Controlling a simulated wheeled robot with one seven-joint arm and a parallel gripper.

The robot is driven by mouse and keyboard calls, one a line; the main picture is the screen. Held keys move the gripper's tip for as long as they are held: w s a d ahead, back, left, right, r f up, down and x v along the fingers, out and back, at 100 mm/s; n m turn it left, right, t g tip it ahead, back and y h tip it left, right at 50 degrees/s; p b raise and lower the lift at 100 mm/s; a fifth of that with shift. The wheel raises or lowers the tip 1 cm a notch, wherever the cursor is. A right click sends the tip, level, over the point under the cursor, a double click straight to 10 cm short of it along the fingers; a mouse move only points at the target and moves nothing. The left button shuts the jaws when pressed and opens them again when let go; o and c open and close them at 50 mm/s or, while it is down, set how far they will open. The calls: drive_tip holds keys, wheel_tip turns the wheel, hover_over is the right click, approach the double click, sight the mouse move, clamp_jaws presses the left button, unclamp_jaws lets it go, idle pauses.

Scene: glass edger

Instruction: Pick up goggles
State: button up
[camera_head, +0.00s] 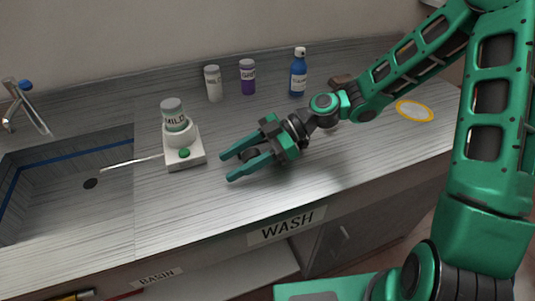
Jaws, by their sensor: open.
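I cannot make out any goggles for certain. My gripper (224,168) is open and empty over the middle of the grey counter (300,190), its green fingers pointing left. A small brown object (341,80) lies at the back of the counter, partly behind my arm; I cannot tell what it is. My wrist and forearm hide part of the counter to the right of the gripper.
A white dispenser (185,155) with a MILD bottle (173,114) stands left of my gripper. White (213,85), purple (247,78) and blue (298,75) bottles stand behind. A yellow-rimmed oval (414,110) lies right. A sink (70,190) is left. The front counter is clear.

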drive_tip(key=c, duration=1.2)
drive_tip(key=shift+o, duration=0.2)
drive_tip(key=shift+r, duration=0.15)
